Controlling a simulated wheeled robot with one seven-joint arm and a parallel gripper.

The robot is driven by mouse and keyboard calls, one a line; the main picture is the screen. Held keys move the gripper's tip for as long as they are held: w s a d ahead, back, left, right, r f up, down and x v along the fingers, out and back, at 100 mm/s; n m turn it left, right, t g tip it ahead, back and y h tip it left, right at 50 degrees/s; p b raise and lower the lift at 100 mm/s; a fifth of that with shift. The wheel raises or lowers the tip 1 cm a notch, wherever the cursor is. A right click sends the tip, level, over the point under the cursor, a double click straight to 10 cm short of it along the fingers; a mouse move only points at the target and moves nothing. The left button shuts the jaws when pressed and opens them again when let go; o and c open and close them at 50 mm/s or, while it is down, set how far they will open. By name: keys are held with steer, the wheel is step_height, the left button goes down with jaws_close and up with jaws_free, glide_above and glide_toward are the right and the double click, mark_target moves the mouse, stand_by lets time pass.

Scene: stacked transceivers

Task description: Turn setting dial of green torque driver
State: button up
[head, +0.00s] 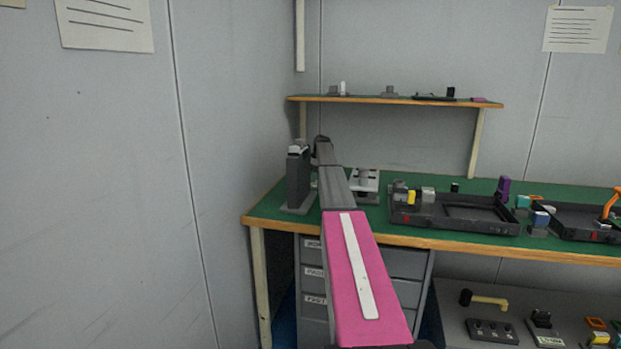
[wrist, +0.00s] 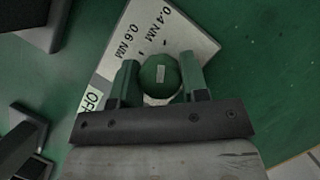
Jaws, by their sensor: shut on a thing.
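The green round dial (wrist: 160,77) with a pale mark on top shows in the wrist view. It sits on a white plate (wrist: 143,20) printed 0.4 NM, 0.6 NM and OFF. The pale mark lies between my fingers, on the upper face of the dial. My gripper (wrist: 159,68) has one green-grey finger on each side of the dial and is shut on it. The lower part of the dial's surround is partly hidden by my gripper. In the head view my arm hides the gripper and the dial.
A green bench (head: 262,211) carries a tall dark grey block (head: 298,182), a white box (head: 371,181) and a black tray (head: 455,225). A shelf (head: 395,100) hangs above. In the wrist view, dark objects stand left of the plate, and bare green surface (wrist: 260,80) lies right.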

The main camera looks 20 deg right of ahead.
steer(key=n+g, duration=0.1)
steer(key=n, duration=0.3)
steer(key=shift+n+g+h, duration=0.3)
steer(key=shift+g, duration=0.1)
steer(key=o, duration=0.9)
steer(key=shift+o, duration=0.2)
steer(key=shift+r, duration=0.1)
steer(key=v, duration=1)
steer(key=shift+r, duration=0.3)
steer(key=shift+d, duration=0.1)
